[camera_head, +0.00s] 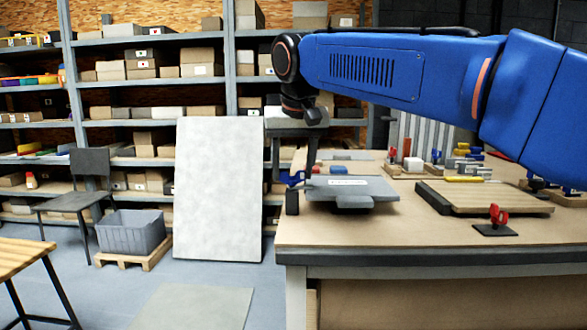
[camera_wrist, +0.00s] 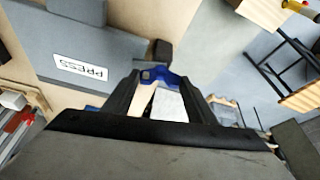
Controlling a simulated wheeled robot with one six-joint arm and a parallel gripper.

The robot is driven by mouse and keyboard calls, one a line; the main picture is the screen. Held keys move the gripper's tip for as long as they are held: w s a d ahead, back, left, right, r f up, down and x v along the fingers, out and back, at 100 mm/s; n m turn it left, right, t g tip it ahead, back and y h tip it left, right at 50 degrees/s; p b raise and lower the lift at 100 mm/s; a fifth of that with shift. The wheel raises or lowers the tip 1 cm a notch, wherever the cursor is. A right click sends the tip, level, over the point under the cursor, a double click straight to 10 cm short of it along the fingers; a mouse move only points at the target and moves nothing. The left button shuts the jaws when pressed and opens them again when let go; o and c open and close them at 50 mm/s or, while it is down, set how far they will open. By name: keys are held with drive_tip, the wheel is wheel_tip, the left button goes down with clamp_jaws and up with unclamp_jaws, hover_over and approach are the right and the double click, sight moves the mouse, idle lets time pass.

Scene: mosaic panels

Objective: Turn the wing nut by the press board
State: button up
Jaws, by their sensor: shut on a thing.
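The press board (camera_head: 372,188) is a flat grey plate at the near left of the table. In the wrist view the grey board (camera_wrist: 45,45) carries a white label reading PRESS. A blue wing nut (camera_head: 291,179) stands beside its left edge in the head view. In the wrist view the blue wing nut (camera_wrist: 160,74) shows between my fingertips. My gripper (camera_head: 303,172) points down over the table's left edge and is shut on the wing nut. Its fingers (camera_wrist: 160,82) hide part of the nut.
A black block (camera_head: 292,203) stands near the wing nut. Several small parts crowd the table's back. A grey bin (camera_head: 130,235) and a chair (camera_head: 82,195) stand left on the floor.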

drive_tip(key=shift+a+m+h, duration=0.1)
drive_tip(key=shift+m+h, duration=0.3)
drive_tip(key=shift+m, duration=0.7)
drive_tip(key=o, duration=1.1)
drive_tip(key=shift+c, duration=0.2)
drive_tip(key=v, duration=1.7)
drive_tip(key=shift+a+r, duration=0.15)
drive_tip(key=shift+r, duration=0.05)
